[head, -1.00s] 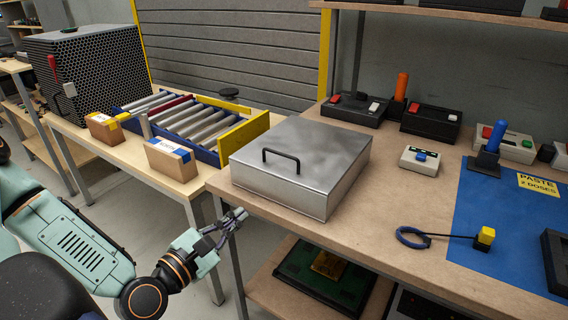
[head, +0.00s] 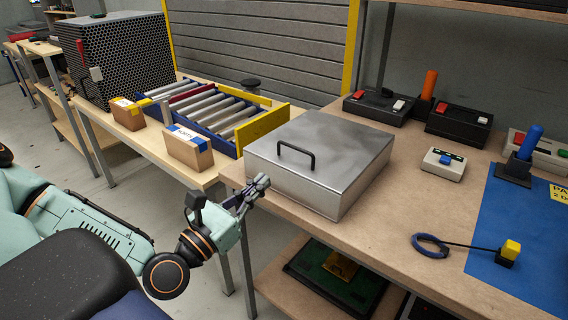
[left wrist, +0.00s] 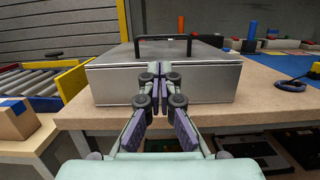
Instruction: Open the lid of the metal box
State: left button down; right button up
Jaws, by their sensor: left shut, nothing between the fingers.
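The metal box (head: 330,150) is a flat silver box on the near left corner of the wooden workbench. Its lid is closed and has a black bar handle (head: 296,154) on top near the front edge. My left gripper (head: 265,181) is shut and empty, in front of the box near its left front corner in the head view. In the left wrist view the left gripper (left wrist: 161,68) points at the front face of the box (left wrist: 215,78), with the handle (left wrist: 166,38) above and beyond the fingertips. I cannot tell whether the fingertips touch the box. My right gripper is not in view.
A roller conveyor (head: 210,112) and cardboard boxes (head: 188,148) stand on the lower table at left. A small white switch box (head: 443,163), a blue mat (head: 530,240) and a cable loop (head: 430,244) lie to the right. The bench's front edge (head: 330,245) is close below the gripper.

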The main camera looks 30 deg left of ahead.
pick_arm(q)
jog(key=b+x, duration=0.4)
jog(key=x, duration=0.2)
jog(key=shift+w+f, duration=0.1)
jog(key=shift+f, duration=0.05)
jog(key=shift+w+a+r+b, duration=0.1)
jog(key=shift+w+r+b, duration=0.2)
jog(key=shift+w+b, duration=0.25)
jog(key=shift+w, duration=0.4)
jog(key=shift+s+r, duration=0.1)
